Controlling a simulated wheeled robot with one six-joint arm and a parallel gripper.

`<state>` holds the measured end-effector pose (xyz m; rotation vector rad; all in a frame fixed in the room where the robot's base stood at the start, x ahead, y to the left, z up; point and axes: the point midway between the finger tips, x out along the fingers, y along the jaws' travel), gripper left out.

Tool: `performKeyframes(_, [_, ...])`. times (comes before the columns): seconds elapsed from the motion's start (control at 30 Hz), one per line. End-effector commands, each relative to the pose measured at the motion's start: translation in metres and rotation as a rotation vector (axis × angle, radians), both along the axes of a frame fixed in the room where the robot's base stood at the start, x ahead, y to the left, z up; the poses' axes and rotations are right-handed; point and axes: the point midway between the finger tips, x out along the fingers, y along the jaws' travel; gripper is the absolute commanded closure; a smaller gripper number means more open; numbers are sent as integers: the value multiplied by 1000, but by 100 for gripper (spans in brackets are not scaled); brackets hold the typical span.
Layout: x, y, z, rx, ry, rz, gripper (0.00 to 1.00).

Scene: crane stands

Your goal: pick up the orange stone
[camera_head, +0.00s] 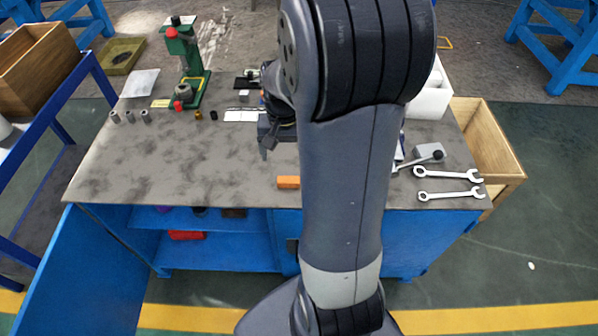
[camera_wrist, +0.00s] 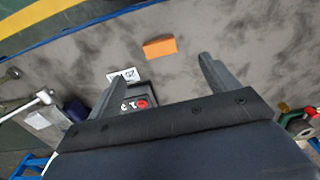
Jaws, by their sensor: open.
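The orange stone (camera_head: 288,182) is a small block lying on the grey workbench top (camera_head: 190,165), near its front edge, just left of my arm in the head view. In the wrist view the orange stone (camera_wrist: 160,47) lies beyond my fingertips, between their lines and apart from both. My gripper (camera_wrist: 160,68) is open and empty, its two fingers spread wide. In the head view my gripper (camera_head: 266,148) is above the bench, farther back than the stone, and partly hidden by my arm.
Two wrenches (camera_head: 449,184) lie at the bench's right. A green press (camera_head: 186,62) stands at the back left, with small metal cylinders (camera_head: 130,117) nearby. In the wrist view a dark box with a red button (camera_wrist: 138,103) sits close to my gripper. The bench's left middle is clear.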

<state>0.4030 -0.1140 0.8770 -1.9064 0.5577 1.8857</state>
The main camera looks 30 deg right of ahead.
Motion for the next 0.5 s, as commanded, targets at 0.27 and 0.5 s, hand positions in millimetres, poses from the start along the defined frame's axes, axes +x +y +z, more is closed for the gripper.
performKeyframes(0.27, [3, -6, -38, 6, 18, -23, 18])
performKeyframes(0.5, [4, -6, -66, 4, 14, -22, 18])
